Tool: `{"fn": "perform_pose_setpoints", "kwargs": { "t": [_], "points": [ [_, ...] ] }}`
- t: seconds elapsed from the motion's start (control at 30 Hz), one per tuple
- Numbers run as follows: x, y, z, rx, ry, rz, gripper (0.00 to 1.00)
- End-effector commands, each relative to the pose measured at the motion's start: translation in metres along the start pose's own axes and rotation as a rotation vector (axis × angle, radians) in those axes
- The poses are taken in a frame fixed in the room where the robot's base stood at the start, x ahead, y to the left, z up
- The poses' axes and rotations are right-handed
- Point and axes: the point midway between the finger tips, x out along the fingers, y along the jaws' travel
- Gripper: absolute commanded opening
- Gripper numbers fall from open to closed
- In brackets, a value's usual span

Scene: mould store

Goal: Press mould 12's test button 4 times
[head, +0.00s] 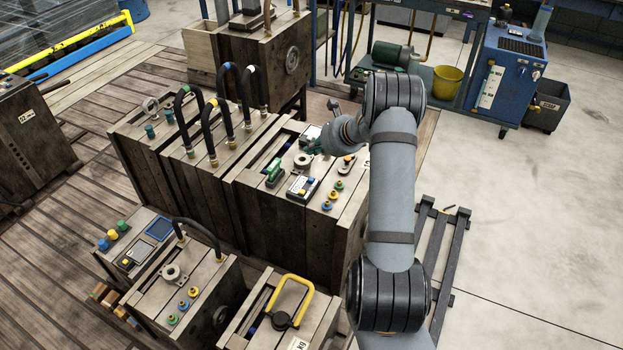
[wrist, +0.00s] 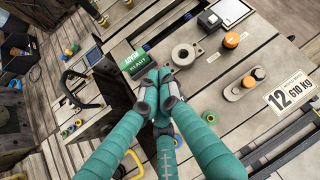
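Mould 12 (head: 250,205) is a large wooden-sided block; its "12, 610 kg" label (wrist: 287,92) shows in the wrist view. On its top, the wrist view shows a green-faced box with white lettering (wrist: 135,62), a round metal boss (wrist: 185,54), an orange button (wrist: 231,40) and an oval plate with an orange-topped button (wrist: 250,80). I cannot read which button is the test button. My gripper (head: 314,147) is over this top. In the wrist view its teal fingers (wrist: 157,84) meet at the tips, with nothing seen between them. Whether they touch anything is unclear.
Green, yellow and blue knobs (head: 333,195) stand on the same top. Tall black hose loops (head: 228,95) rise at the left. Two smaller moulds stand in front, one with a yellow handle (head: 308,295).

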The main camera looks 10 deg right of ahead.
Motion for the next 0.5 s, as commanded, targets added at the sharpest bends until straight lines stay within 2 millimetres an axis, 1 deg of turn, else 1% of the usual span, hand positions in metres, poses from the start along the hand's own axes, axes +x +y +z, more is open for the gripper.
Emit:
{"fn": "perform_pose_setpoints", "kwargs": {
  "t": [0.27,0.5],
  "points": [
    [0.011,0.004,-0.011,0.002,0.001,0.0,0.0],
    [0.033,0.013,-0.031,0.002,0.001,0.0,0.0]
  ]
}}
